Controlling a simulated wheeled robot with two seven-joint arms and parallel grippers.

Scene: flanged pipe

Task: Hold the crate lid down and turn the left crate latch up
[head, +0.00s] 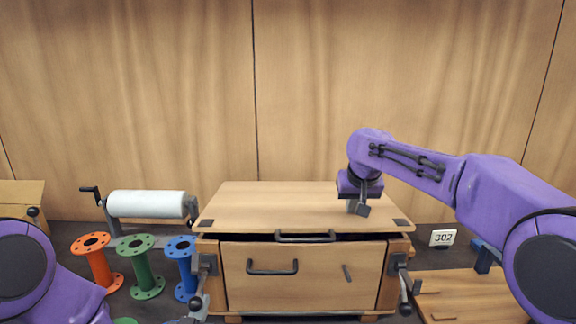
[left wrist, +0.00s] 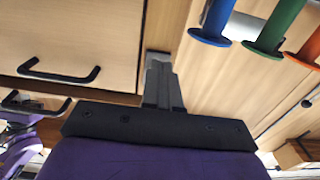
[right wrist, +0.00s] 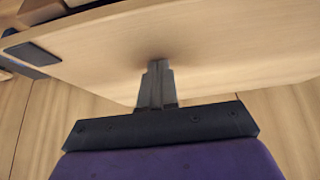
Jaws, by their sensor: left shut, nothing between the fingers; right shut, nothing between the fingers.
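The wooden crate (head: 237,305) stands ahead with its lid (head: 270,205) over it; a dark gap shows under the lid's front edge. The left crate latch (head: 208,264) is a dark plate on the front left post, with a lever and dark knob hanging down. My right gripper (head: 360,209) is shut and empty, its tips at the lid's top, right of centre; the right wrist view shows the tips (right wrist: 157,66) against the wood. My left gripper (left wrist: 158,68) is shut and empty in the left wrist view, pointing at the crate's front side edge. Its fingers are not clear in the head view.
The right latch (head: 398,264) mirrors the left one. A lid handle (head: 305,238) and a front handle (head: 272,271) stick out. Orange (head: 97,262), green (head: 145,270) and blue (head: 183,262) spools and a white roll (head: 147,204) stand left. A wooden board (head: 470,297) lies right.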

